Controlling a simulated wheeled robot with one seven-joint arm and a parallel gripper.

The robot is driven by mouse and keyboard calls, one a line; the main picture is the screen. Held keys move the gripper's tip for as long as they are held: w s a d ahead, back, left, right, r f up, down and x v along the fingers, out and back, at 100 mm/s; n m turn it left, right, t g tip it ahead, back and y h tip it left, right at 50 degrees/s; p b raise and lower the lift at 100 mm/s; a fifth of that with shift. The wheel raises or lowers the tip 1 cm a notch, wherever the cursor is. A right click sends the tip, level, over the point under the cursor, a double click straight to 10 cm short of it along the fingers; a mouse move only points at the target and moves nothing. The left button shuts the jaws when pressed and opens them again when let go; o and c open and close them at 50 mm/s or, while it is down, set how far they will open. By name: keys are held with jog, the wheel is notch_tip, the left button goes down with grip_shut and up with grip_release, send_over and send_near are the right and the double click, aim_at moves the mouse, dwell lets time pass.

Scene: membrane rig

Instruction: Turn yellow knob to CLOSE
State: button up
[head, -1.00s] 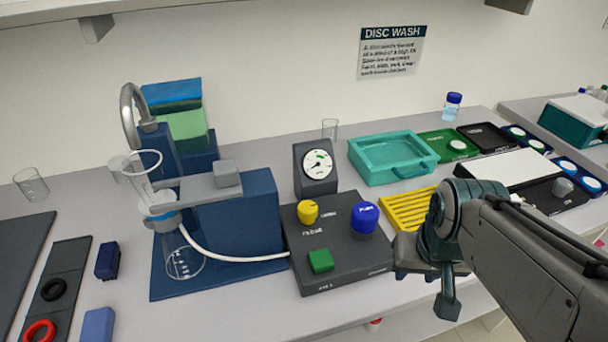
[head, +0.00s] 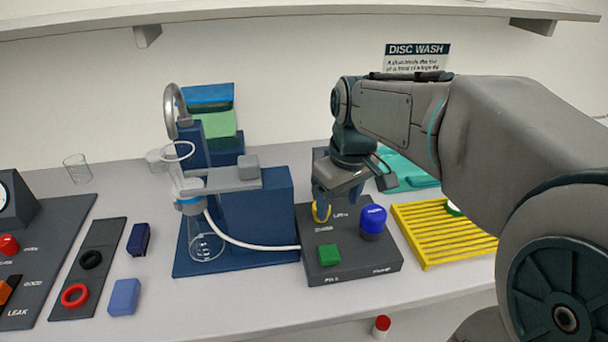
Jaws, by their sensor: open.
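The yellow knob (head: 321,214) sits at the back left of the dark control box (head: 350,268). My gripper (head: 337,203) is over the back of the box, pointing down, with its fingers at the knob. One finger covers part of the knob, and I cannot tell whether they touch it. The gripper is open. A blue knob (head: 373,220) stands to the right of the yellow one, and a green square button (head: 329,255) is in front. The gauge behind is mostly hidden by my gripper. The labels by the knob are too small to read surely.
A blue stand (head: 256,215) with a glass flask (head: 206,246) is just left of the box, joined by a white hose (head: 250,241). A yellow slatted rack (head: 440,236) lies to the right. A teal tray (head: 405,172) is partly hidden behind my arm.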

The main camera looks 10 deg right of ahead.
jog(key=w+r+n+g+p, duration=0.1)
jog(key=w+r+n, duration=0.35)
jog(key=w, duration=0.55)
jog(key=shift+n+h, duration=0.3)
jog(key=shift+n, duration=0.15)
jog(key=f, duration=1.4)
jog(key=shift+a, duration=0.35)
jog(key=c, duration=1)
